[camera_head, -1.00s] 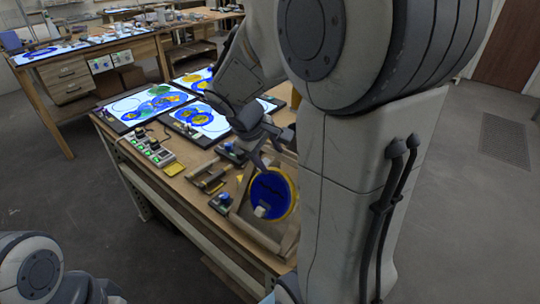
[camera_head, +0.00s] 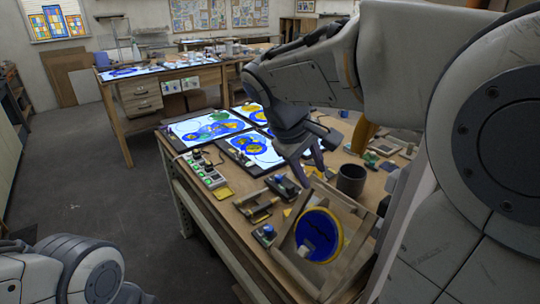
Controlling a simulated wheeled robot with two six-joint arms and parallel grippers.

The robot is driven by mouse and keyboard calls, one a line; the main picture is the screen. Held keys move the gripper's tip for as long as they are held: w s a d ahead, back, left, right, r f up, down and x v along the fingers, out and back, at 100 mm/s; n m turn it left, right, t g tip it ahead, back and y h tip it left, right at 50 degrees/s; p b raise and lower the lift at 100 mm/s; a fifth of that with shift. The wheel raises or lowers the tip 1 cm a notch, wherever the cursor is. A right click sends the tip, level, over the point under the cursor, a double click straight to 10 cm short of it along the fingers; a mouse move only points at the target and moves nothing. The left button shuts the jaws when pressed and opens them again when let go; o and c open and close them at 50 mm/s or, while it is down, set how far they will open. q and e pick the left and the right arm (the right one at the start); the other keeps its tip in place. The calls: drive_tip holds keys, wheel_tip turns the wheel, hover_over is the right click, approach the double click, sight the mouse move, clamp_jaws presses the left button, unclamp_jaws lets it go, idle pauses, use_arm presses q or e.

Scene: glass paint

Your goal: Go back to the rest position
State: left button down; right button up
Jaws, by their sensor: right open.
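My right gripper (camera_head: 314,168) is open and empty. It hangs above the workbench, its fingers pointing down, beyond the wooden frame in the picture. A round blue glass disc with a yellow rim (camera_head: 320,236) stands tilted in the wooden frame (camera_head: 369,222), apart from the gripper. My right arm comes in from the right and covers part of the bench. Part of my left arm shows at the lower left, but its gripper is out of view.
Lit panels with blue and yellow painted circles (camera_head: 206,128) lie on the bench (camera_head: 190,186). A strip with green-lit switches (camera_head: 204,170), small tools and a dark cup (camera_head: 351,180) are near the gripper. Another table (camera_head: 128,128) stands behind. The floor at left is clear.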

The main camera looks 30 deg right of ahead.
idle(0.3)
drive_tip(key=s+a+f+n+y, duration=0.1)
drive_tip(key=s+a+f+y, duration=0.15)
drive_tip(key=a, duration=0.45)
drive_tip(key=s+a+f+n+y, duration=0.1)
drive_tip(key=a+f+n, duration=0.1)
drive_tip(key=a+f, duration=0.3)
drive_tip(key=s+a+f+n+y, duration=0.1)
drive_tip(key=s+a+f, duration=0.2)
drive_tip(key=s+a, duration=0.2)
drive_tip(key=s+a+f+g+y, duration=0.1)
drive_tip(key=s+a+f, duration=0.2)
drive_tip(key=s+a, duration=0.3)
drive_tip(key=shift+s+a+n+y, duration=0.3)
drive_tip(key=shift+a+n+y, duration=0.1)
drive_tip(key=shift+a, duration=0.1)
